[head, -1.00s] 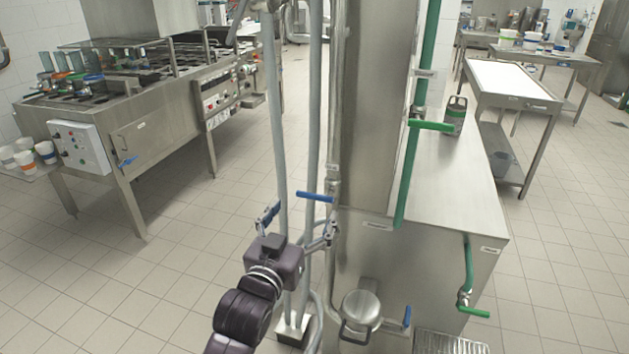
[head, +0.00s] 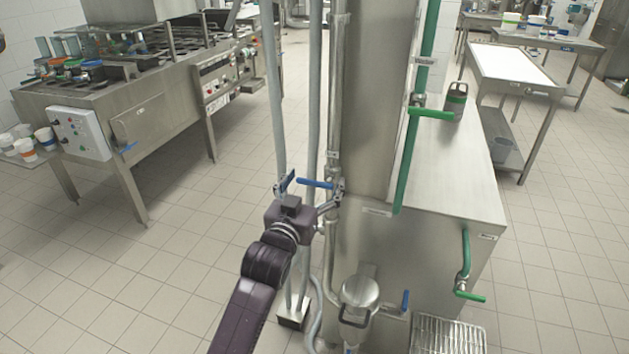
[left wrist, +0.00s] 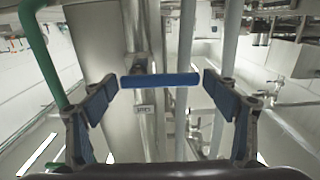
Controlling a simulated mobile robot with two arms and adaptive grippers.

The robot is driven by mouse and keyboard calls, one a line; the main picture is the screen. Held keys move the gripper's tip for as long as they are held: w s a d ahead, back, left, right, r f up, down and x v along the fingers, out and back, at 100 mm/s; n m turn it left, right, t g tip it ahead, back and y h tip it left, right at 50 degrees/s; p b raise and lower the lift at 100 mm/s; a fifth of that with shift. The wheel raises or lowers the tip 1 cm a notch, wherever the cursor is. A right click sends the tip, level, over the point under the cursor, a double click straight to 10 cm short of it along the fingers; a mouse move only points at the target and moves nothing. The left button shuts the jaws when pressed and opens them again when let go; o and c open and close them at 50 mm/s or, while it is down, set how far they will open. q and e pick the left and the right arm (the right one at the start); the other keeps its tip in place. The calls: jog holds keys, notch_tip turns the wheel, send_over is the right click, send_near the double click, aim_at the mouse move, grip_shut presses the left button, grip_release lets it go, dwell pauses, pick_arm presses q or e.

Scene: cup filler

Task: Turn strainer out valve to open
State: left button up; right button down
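A blue lever handle (head: 315,184) sits crosswise on a vertical pipe beside the steel column. It also shows in the left wrist view (left wrist: 160,80), ahead of the fingers, with a small label below it. My left gripper (head: 311,190) is open, its two fingers on either side of this handle in the head view. In the left wrist view the gripper (left wrist: 168,112) has clear gaps between its fingers and the handle ends. A round metal pot-like fitting (head: 360,292) is lower down, with another blue handle (head: 405,300) beside it. Label text is too small to read surely. My right gripper is not in view.
Green-handled valves (head: 431,113) (head: 469,296) are on green pipes at the steel cabinet (head: 440,170). Vertical grey pipes (head: 277,100) stand close to my left gripper. A filling machine (head: 150,110) is at the left. The tiled floor between is clear.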

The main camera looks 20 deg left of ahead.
pick_arm(q)
jog(key=c, duration=1.5)
